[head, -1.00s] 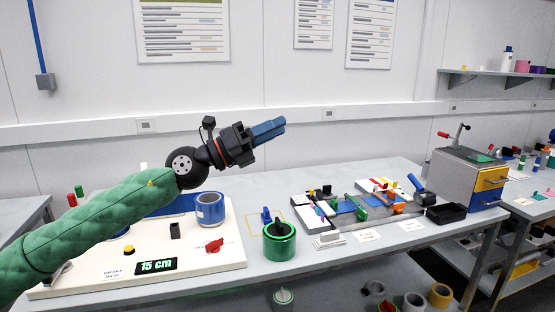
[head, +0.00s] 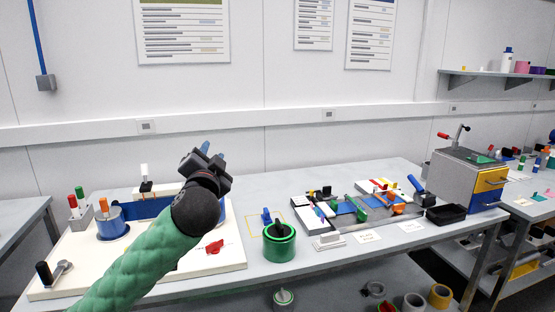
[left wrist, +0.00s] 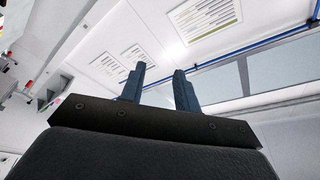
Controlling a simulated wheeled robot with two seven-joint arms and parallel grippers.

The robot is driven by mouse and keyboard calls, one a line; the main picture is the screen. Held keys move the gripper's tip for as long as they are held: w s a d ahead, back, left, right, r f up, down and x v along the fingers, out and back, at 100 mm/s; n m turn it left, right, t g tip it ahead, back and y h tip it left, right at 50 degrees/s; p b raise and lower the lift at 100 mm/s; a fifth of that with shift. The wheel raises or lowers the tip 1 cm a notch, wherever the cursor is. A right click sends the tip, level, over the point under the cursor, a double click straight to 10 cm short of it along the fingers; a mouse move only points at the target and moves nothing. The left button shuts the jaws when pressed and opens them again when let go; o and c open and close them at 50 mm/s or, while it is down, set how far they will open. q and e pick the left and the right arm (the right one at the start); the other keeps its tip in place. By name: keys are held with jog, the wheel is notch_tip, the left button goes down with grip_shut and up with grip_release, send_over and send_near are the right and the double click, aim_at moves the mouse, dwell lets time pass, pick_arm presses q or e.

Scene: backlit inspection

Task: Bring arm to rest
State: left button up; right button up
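My left arm, in a green quilted sleeve (head: 142,262), rises from the bottom left in the head view. Its dark gripper (head: 206,150) is raised over the white board, its blue fingers tilted up against the wall. In the left wrist view the two blue fingers (left wrist: 160,88) stand apart with nothing between them, so the gripper is open and empty. Behind them are the wall and ceiling. My right arm and gripper are not in view.
The white board (head: 78,270) holds a blue cylinder (head: 111,224), a lever and a red knob (head: 214,247), partly hidden by my arm. A green ring-shaped pot (head: 279,243) stands right of it. A grey box (head: 466,180) with drawers stands farther right.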

pick_arm(q)
jog(key=s+f+n+g+h, duration=0.1)
jog(key=s+f+g, duration=0.35)
jog(key=f, duration=0.65)
jog(key=s+f+n+g, duration=0.25)
jog(key=s+f, duration=0.25)
jog(key=f, duration=0.7)
jog(key=s+f+n+g+h, duration=0.1)
jog(key=s+f+g, duration=0.35)
jog(key=f, duration=0.65)
jog(key=s+d+f+n+g+p, duration=0.1)
jog(key=s+f+g, duration=0.2)
jog(key=s+f, duration=0.8)
jog(key=s+f+n+g, duration=0.1)
jog(key=s+f+g, duration=0.2)
jog(key=s+f, duration=0.9)
jog(key=s, duration=0.6)
jog(key=shift+s+d+f+g+h+p, duration=0.15)
jog(key=shift+s+d+g+h+p, duration=0.2)
jog(key=shift+h, duration=0.05)
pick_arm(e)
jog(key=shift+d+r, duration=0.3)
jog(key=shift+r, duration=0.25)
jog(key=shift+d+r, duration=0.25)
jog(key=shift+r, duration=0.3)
